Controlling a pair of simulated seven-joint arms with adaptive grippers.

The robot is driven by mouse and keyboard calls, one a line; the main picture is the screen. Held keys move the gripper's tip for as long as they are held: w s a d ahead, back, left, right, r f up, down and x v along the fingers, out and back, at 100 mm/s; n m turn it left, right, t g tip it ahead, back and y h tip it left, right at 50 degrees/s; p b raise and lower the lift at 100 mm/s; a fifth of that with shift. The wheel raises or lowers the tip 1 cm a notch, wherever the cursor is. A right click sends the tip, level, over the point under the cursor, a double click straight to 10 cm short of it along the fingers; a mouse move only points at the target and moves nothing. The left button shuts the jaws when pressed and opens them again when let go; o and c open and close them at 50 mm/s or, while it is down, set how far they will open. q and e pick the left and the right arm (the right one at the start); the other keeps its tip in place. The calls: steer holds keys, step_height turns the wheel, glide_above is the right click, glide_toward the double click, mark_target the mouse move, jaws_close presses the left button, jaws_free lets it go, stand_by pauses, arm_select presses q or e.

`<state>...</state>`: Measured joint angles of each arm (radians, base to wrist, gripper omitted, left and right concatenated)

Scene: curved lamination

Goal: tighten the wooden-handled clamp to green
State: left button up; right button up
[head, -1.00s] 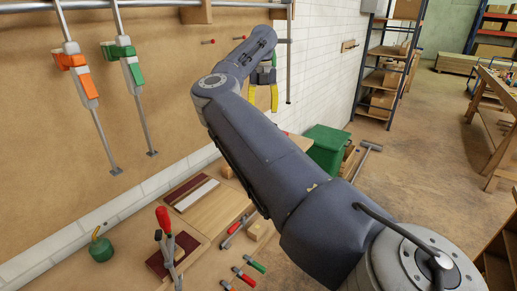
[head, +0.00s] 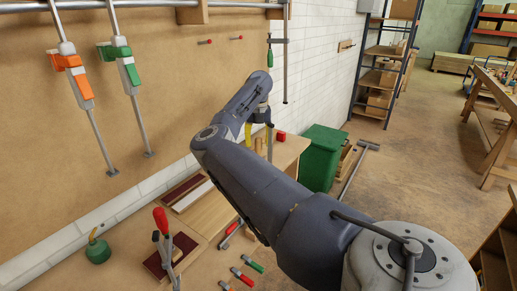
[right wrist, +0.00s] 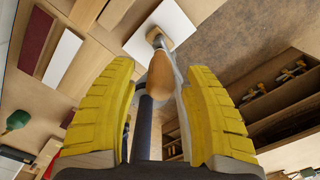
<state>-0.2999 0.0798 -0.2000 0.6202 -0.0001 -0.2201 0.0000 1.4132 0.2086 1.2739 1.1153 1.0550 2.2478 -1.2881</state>
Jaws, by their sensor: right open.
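The clamp's wooden handle (right wrist: 162,75) is a pale brown, tapered grip on a grey metal shaft in the right wrist view. It lies between the two yellow fingers of my right gripper (right wrist: 163,95), with gaps visible on both sides. Those fingers are spread open, and a dark bar passes below the handle. In the head view my right gripper (head: 258,132) hangs over the bench, mostly hidden behind my arm, with a strip of yellow finger showing. My left gripper is in no view.
A red-handled clamp (head: 162,222), small clamps with green (head: 252,263) and red (head: 241,275) handles and a green oil can (head: 97,249) are on the bench. Bar clamps (head: 124,75) hang on the wall. A green bin (head: 322,158) stands right of the bench.

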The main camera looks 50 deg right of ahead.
steer(key=shift+f, duration=1.4)
steer(key=shift+c, duration=0.3)
jaws_close()
